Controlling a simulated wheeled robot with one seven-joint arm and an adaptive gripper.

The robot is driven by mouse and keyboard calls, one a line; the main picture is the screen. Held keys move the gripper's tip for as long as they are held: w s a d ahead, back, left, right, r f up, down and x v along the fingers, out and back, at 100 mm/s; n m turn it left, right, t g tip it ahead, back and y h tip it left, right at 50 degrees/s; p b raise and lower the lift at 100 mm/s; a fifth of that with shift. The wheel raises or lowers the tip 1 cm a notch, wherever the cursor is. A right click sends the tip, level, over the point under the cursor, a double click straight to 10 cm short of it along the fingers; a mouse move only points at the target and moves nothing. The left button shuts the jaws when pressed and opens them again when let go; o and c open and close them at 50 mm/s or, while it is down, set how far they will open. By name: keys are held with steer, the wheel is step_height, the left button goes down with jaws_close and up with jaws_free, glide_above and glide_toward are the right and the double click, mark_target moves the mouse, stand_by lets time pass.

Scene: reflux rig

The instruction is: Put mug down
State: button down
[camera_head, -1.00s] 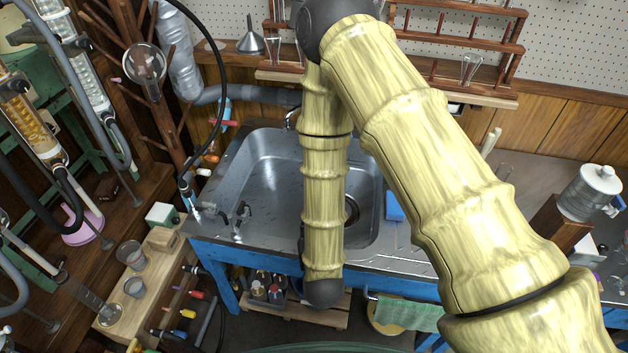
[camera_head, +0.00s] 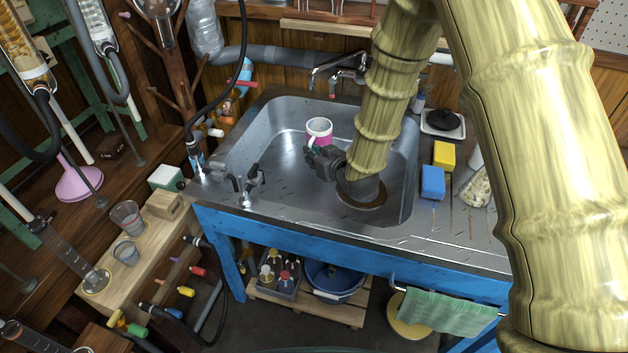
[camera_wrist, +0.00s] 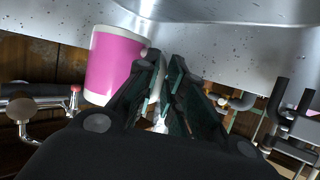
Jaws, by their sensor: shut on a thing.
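The mug (camera_head: 319,128) is white inside and at the rim, with a pink body. In the head view it is over the sink basin, roughly upright with its mouth up. My gripper (camera_head: 315,152) is at the mug's near side, inside the basin's outline. In the wrist view the pink mug (camera_wrist: 115,65) is just left of my gripper's dark fingers (camera_wrist: 162,75), which are nearly together at its edge. They are shut on the mug, seemingly at its handle, which the fingers mostly hide. I cannot tell whether the mug's base touches the sink floor.
The steel sink (camera_head: 262,165) has clear floor left of the mug. A faucet (camera_head: 340,65) is behind it. A yellow sponge (camera_head: 444,154), a blue sponge (camera_head: 432,183) and a black-topped item (camera_head: 443,121) are on the right drainboard. Small taps (camera_head: 245,185) stand at the left front rim.

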steer(key=shift+w+a+f+n+g+y+b, duration=0.2)
steer(key=shift+w+f+n+y+b, duration=0.15)
steer(key=shift+w+b, duration=0.35)
steer(key=shift+w+a+f+n+g+y+b, duration=0.2)
steer(key=shift+w+n+y+b, duration=0.1)
steer(key=shift+w+b, duration=0.4)
steer(key=shift+w+a+f+n+g+y+b, duration=0.2)
steer(key=shift+w+f+n+y+b, duration=0.2)
steer(key=shift+b, duration=0.45)
steer(key=shift+f+b, duration=0.55)
steer(key=shift+f, duration=4.2)
steer(key=shift+f, duration=0.15)
steer(key=c, duration=1.5)
jaws_free()
steer(key=shift+r, duration=0.2)
steer(key=p+v, duration=0.1)
steer(key=v, duration=1.1)
